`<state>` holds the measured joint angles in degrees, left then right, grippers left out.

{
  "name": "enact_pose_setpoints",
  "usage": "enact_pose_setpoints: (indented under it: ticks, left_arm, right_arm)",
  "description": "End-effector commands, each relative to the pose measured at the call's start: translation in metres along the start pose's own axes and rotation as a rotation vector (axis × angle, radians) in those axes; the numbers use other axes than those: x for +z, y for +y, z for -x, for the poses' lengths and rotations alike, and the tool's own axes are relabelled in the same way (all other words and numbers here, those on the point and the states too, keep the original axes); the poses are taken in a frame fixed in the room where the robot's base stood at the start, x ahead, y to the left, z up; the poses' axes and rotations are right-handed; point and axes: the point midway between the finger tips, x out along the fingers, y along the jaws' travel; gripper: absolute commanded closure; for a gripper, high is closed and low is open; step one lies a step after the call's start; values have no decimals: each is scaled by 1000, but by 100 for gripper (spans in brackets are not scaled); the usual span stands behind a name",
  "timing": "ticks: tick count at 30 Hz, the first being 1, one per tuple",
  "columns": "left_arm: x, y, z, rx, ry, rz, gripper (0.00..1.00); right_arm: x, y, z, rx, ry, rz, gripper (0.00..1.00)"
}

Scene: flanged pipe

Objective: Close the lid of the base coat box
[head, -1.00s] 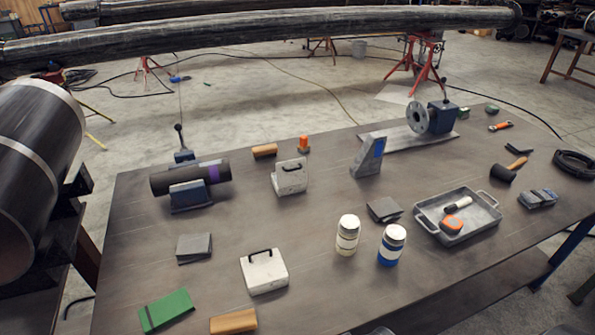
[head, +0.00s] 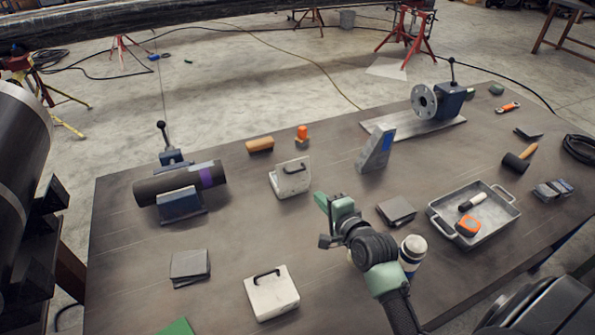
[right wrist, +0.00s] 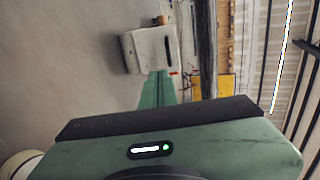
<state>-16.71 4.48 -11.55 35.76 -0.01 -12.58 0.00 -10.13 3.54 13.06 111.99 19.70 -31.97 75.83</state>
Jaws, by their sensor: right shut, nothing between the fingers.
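Two white boxes with black handles stand on the table, and I cannot tell from any label which is the base coat box. The back box (head: 289,180) stands at the middle of the table; how far its lid is open is not clear. The front box (head: 270,297) looks closed. My right gripper (head: 323,203) is shut and empty, in front of and to the right of the back box, apart from it. In the right wrist view, its green fingers (right wrist: 157,90) point toward a white box (right wrist: 150,48). My left gripper is not in view.
A jar (head: 411,248) stands beside my right arm, which hides things behind it. A dark sanding pad (head: 396,210), a grey tray (head: 440,212) and an angled grey block (head: 375,150) lie to the right. A clamped pipe (head: 165,187) is at left.

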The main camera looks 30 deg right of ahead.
Motion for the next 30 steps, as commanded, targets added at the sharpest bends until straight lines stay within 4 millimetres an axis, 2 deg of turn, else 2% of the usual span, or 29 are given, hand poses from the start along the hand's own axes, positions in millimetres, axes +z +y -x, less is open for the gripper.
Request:
enact_pose_setpoints:
  ticks: [5, 11, 14, 18, 23, 30]
  left_arm:
    - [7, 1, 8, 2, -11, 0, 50]
    - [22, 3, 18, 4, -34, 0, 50]
    - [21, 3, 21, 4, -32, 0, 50]
    - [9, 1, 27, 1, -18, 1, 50]
    - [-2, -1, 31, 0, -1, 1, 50]
    - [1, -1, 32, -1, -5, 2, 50]
  right_arm:
    - [0, -3, -25, -1, 0, -2, 100]
    - [0, -3, -67, 2, -1, 0, 100]
    - [0, -2, -87, 1, 0, 2, 100]
    - [0, -7, -109, 1, -1, 3, 100]
    - [0, -11, -126, 2, -1, 2, 100]
    - [0, -12, -134, 1, -2, 2, 100]
